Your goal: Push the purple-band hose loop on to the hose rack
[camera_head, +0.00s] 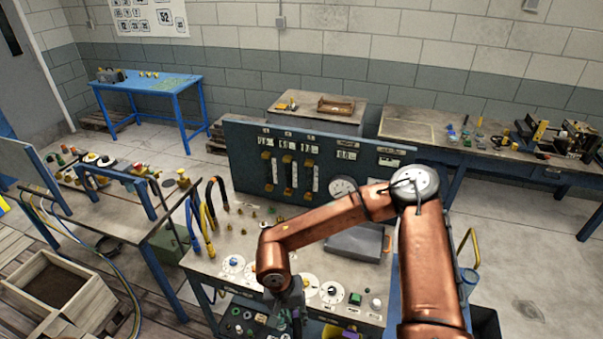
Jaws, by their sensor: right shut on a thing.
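My right gripper (287,316) hangs over the front of the middle bench, low in the view, pointing down. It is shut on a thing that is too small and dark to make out. Curved hoses in blue, yellow and black (207,205) stand at the left end of the middle bench, well left of the gripper. I cannot make out a purple band on them or tell which part is the hose rack. My left gripper is not in view.
The middle bench (228,248) carries dials, small knobs, a grey tray (357,243) and an upright blue panel (246,155). A left bench (120,212) holds small parts. A wooden crate (58,289) stands on the floor. A back bench (440,145) stands along the wall.

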